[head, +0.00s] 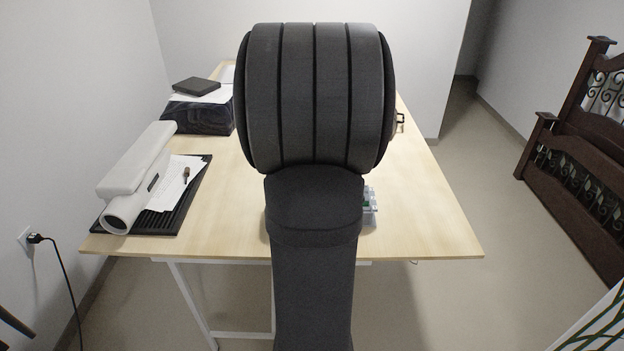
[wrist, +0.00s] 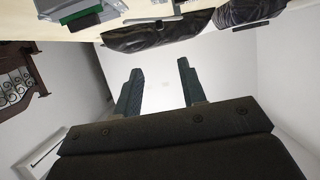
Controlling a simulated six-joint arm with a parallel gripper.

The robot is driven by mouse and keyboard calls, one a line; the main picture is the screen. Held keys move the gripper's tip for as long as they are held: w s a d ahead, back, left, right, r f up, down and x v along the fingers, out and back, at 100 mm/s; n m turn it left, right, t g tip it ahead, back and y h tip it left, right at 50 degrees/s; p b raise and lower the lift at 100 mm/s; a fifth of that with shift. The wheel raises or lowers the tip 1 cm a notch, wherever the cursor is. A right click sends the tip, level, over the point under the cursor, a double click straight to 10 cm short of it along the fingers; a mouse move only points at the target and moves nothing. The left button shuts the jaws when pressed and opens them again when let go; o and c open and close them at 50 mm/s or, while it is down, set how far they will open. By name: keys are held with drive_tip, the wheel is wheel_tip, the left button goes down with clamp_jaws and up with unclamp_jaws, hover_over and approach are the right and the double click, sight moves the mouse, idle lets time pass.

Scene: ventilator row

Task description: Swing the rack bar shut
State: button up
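I cannot make out the rack or its bar for certain in either view. My arm hides the middle of the table in the head view. In the wrist view, which appears upside down, my gripper (wrist: 159,68) shows two dark fingers set well apart, with only pale wall between them. The fingers touch nothing. A thin grey bar-like piece (wrist: 152,19) shows by a black bag-like thing (wrist: 155,36) at the top of that view; I cannot tell whether it is the rack bar.
The wooden table (head: 425,215) carries a white roll-shaped device (head: 138,175) on a black ribbed mat (head: 160,222) at left, and a dark bundle (head: 200,115) behind. A clear container (head: 370,208) stands partly behind my arm. The table's right side is mostly bare.

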drive_tip(key=x, duration=1.7)
drive_tip(key=shift+f, duration=0.1)
drive_tip(key=shift+c, duration=0.2)
